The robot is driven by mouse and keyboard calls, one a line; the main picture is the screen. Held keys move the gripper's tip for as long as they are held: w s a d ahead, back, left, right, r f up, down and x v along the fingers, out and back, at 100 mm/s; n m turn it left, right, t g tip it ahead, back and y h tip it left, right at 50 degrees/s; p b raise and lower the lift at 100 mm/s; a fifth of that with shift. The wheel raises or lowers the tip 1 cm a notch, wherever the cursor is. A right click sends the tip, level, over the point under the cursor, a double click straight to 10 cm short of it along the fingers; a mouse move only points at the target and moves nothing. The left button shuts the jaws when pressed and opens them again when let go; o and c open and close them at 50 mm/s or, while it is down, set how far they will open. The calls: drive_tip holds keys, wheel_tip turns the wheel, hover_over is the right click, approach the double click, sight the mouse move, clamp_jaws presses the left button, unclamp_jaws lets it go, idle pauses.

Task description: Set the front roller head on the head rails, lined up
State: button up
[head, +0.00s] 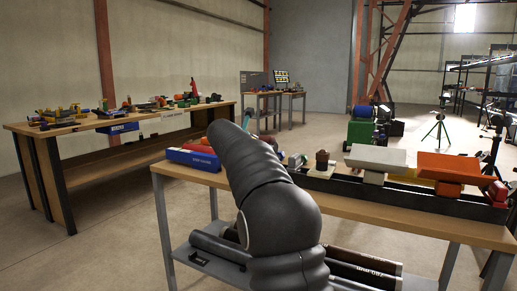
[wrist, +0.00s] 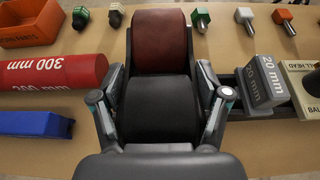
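A trough-shaped head with a dark red far face (wrist: 160,40) and a black near face (wrist: 158,108) fills the middle of the wrist view. My gripper (wrist: 160,82) straddles it, one finger along each side. I see no clear gap at either side, but cannot tell whether the fingers press on it. In the head view my arm hides the gripper and most of this head. A black rail (wrist: 245,102) shows right of it. What lies directly under the head is hidden. In the head view the long black rails (head: 400,193) run to the right.
A white trough (head: 376,156) and an orange trough (head: 449,165) stand along the rails. A grey 20 mm block (wrist: 263,85) and a cream ball head plate (wrist: 298,78) are close on the right.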

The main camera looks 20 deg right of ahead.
drive_tip(key=o, duration=0.3)
drive_tip(key=shift+o, duration=0.2)
drive_tip(key=shift+f, duration=0.15)
drive_tip(key=shift+p+v, duration=0.45)
drive_tip(key=shift+v, duration=2.3)
drive_tip(key=shift+s+a, duration=0.2)
drive_tip(key=v, duration=1.2)
